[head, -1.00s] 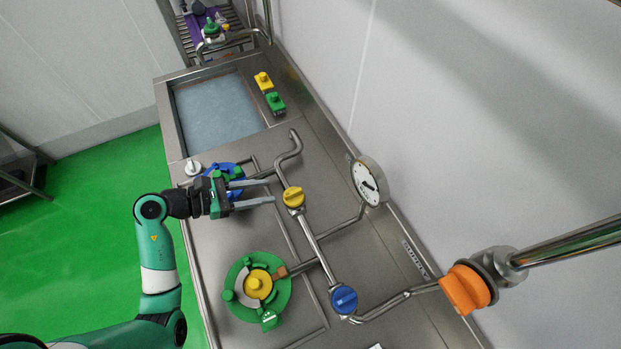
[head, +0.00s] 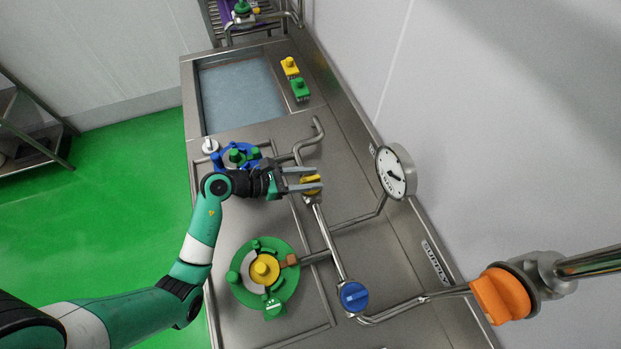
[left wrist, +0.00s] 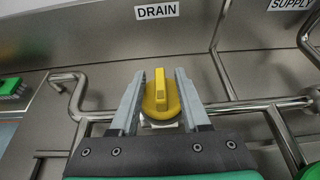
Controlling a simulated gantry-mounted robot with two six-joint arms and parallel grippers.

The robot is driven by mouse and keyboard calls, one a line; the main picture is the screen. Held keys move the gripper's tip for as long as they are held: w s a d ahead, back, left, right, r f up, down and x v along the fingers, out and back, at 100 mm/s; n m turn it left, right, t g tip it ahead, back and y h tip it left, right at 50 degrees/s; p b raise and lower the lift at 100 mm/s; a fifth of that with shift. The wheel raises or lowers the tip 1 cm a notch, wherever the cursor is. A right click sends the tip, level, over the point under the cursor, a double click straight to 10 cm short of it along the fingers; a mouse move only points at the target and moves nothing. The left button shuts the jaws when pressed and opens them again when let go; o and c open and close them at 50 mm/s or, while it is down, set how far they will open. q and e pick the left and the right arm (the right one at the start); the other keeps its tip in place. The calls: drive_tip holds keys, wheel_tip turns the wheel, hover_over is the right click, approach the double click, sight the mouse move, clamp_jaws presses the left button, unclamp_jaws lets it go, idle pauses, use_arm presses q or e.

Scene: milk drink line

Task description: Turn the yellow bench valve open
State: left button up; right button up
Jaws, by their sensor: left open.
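The yellow bench valve (head: 311,184) sits on the steel pipe on the bench. In the left wrist view the yellow valve (left wrist: 160,97) is a round knob with a raised bar handle, seen between my two fingers. My left gripper (head: 304,182) is open, with one finger on each side of the valve. In the left wrist view the left gripper (left wrist: 158,90) shows gaps beside the raised handle; contact with the knob's rim cannot be told. My right gripper is not in view.
A blue valve (head: 353,296) and a gauge (head: 395,172) are on the same pipework. A green round fitting with a yellow centre (head: 264,270) lies nearer. A large orange valve (head: 502,296) is at the right. A sink (head: 190,95) is at the back.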

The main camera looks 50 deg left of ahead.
use_arm(q)
drive_tip(key=shift+w+d, duration=0.1)
drive_tip(key=shift+w, duration=0.05)
clamp_jaws()
idle(0.4)
